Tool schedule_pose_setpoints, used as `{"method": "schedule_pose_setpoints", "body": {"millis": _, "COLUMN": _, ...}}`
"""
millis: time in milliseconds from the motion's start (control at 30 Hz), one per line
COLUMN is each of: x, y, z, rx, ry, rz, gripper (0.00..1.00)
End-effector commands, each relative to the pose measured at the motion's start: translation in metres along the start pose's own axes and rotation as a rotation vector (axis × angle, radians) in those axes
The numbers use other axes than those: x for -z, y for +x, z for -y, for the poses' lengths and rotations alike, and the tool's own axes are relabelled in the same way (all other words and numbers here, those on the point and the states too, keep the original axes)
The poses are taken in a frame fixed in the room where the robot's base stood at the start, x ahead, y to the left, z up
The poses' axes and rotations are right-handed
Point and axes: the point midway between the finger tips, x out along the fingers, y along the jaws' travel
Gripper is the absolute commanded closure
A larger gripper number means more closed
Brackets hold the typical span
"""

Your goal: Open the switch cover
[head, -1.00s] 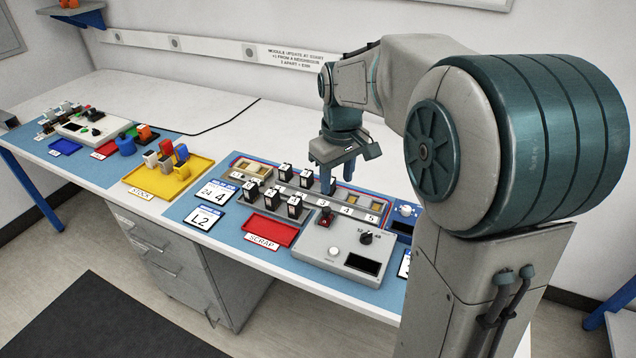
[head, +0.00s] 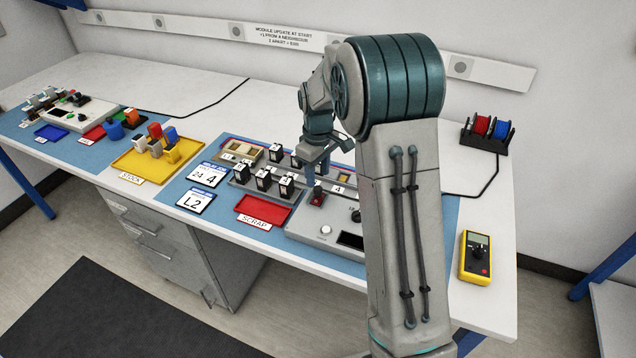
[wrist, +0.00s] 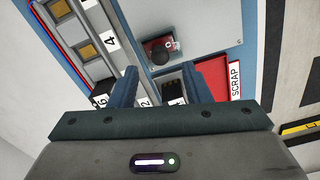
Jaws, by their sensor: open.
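The switch cover (head: 317,196) is a small red piece at the back left of the grey control box (head: 306,228). In the wrist view the red cover (wrist: 155,44) lies just beyond my fingertips, with a dark round knob on it, and it looks closed, though the view is partly unclear. My gripper (head: 311,176) points down just above and behind the cover in the head view. In the wrist view my gripper (wrist: 158,82) has its two blue fingers spread apart with nothing held between them.
A rail with several black numbered modules (head: 264,178) stands left of my gripper. A red scrap tray (head: 264,209) lies left of the control box. A yellow stock tray (head: 140,172) stands further left. A yellow meter (head: 476,258) lies at the right end.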

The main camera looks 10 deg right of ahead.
Motion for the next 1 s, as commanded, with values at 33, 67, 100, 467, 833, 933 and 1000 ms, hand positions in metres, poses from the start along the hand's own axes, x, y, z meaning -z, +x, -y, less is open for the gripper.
{"method": "schedule_pose_setpoints", "body": {"millis": 33, "x": 0.000, "y": 0.009, "z": 0.000, "rx": 0.002, "ry": 0.000, "rz": 0.003, "gripper": 0.56}}
{"method": "schedule_pose_setpoints", "body": {"millis": 67, "x": 0.000, "y": 0.015, "z": 0.000, "rx": 0.002, "ry": 0.000, "rz": 0.002, "gripper": 0.56}}
{"method": "schedule_pose_setpoints", "body": {"millis": 100, "x": -0.001, "y": 0.021, "z": 0.001, "rx": 0.002, "ry": 0.000, "rz": 0.003, "gripper": 0.56}}
{"method": "schedule_pose_setpoints", "body": {"millis": 467, "x": 0.000, "y": 0.044, "z": 0.000, "rx": -0.001, "ry": 0.001, "rz": -0.001, "gripper": 0.56}}
{"method": "schedule_pose_setpoints", "body": {"millis": 833, "x": 0.000, "y": 0.044, "z": 0.000, "rx": -0.001, "ry": 0.001, "rz": -0.001, "gripper": 1.00}}
{"method": "schedule_pose_setpoints", "body": {"millis": 933, "x": 0.000, "y": 0.044, "z": 0.000, "rx": -0.001, "ry": 0.001, "rz": -0.001, "gripper": 1.00}}
{"method": "schedule_pose_setpoints", "body": {"millis": 1000, "x": -0.003, "y": 0.044, "z": -0.001, "rx": -0.001, "ry": 0.007, "rz": -0.001, "gripper": 1.00}}
